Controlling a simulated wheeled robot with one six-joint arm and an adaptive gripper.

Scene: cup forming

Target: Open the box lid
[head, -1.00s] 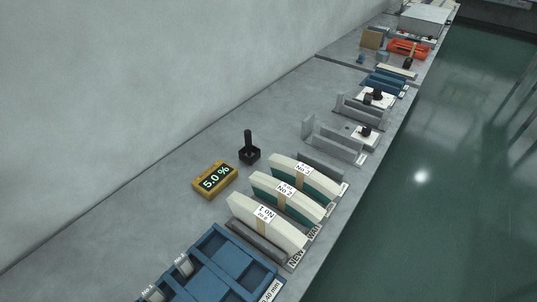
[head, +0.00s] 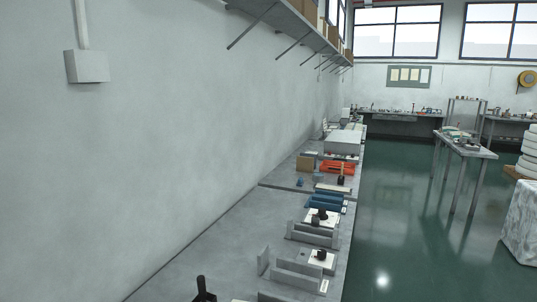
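A pale grey box-like thing (head: 343,141) with a broad flat top sits on the far part of the long bench in the head view. Its top looks closed, but it is too small to make out a lid edge or a handle. I cannot tell for certain that it is the box of the task. My gripper is not in view, so its state and its place relative to the box do not show.
The grey bench (head: 195,262) runs along the left wall. It bears an orange-red tray (head: 337,168), a brown block (head: 306,163), blue pieces (head: 325,200) and grey fixtures (head: 297,274). The green floor (head: 400,230) right of it is clear. A separate table (head: 466,148) stands farther right.

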